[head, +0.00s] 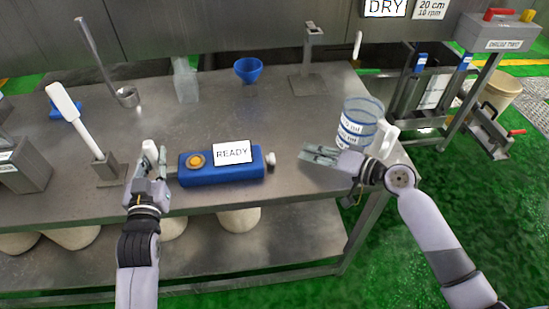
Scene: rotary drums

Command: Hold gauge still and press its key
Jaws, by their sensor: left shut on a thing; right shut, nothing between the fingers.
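The gauge (222,176) is a blue box lying on the metal table, with a white display (233,153) reading READY. Its round orange key (195,160) is on top near the left end. A pale knob (270,159) sticks out at its right end. My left gripper (150,158) is at the gauge's left end, shut on a pale part there; the fingers hide most of the joint. My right gripper (318,152) is shut and empty, above the table to the right of the gauge, with a gap between them.
A clear measuring jug (360,122) with blue bands stands close behind my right gripper. A white-handled tool (76,119) stands in a metal holder at left. A blue cup (248,69), a clear container (186,80) and a metal stand (308,75) are at the back.

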